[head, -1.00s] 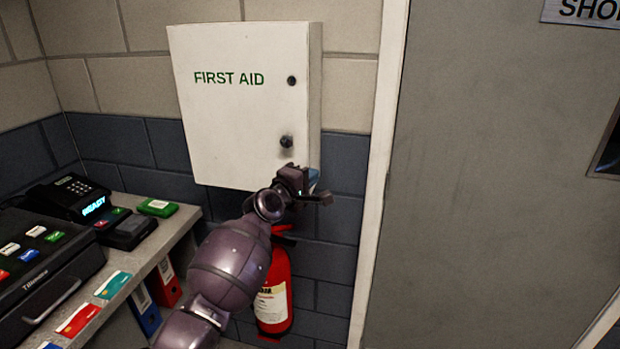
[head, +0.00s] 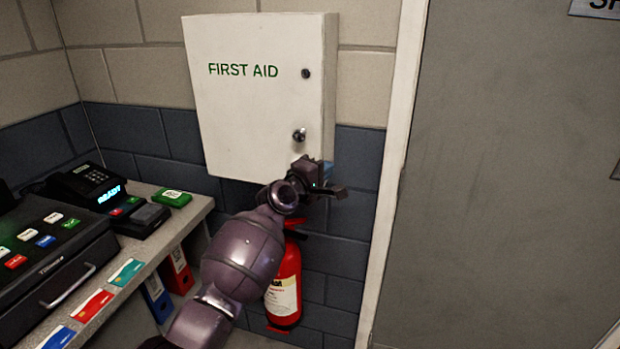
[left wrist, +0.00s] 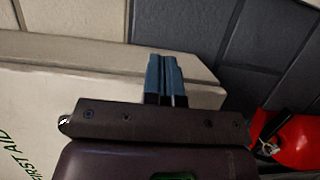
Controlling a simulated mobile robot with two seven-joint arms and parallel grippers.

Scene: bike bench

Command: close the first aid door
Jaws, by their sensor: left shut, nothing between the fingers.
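The white first aid cabinet hangs on the wall, and its door (head: 245,105) with green FIRST AID lettering faces me in the head view. The door looks flat against the cabinet body, with no clear gap showing. A dark round lock and a knob (head: 299,135) sit near its right edge. My left gripper (head: 328,170) is at the cabinet's lower right corner, below the knob. Its blue fingers are together and empty in the left wrist view (left wrist: 165,78), over the cabinet's side. I cannot tell whether they touch it. My right gripper is not in view.
A red fire extinguisher (head: 285,285) hangs just below the cabinet, close behind my left arm. A counter with a till (head: 45,250) and card terminal (head: 95,190) stands at the left. A grey door (head: 490,180) with a pale frame is at the right.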

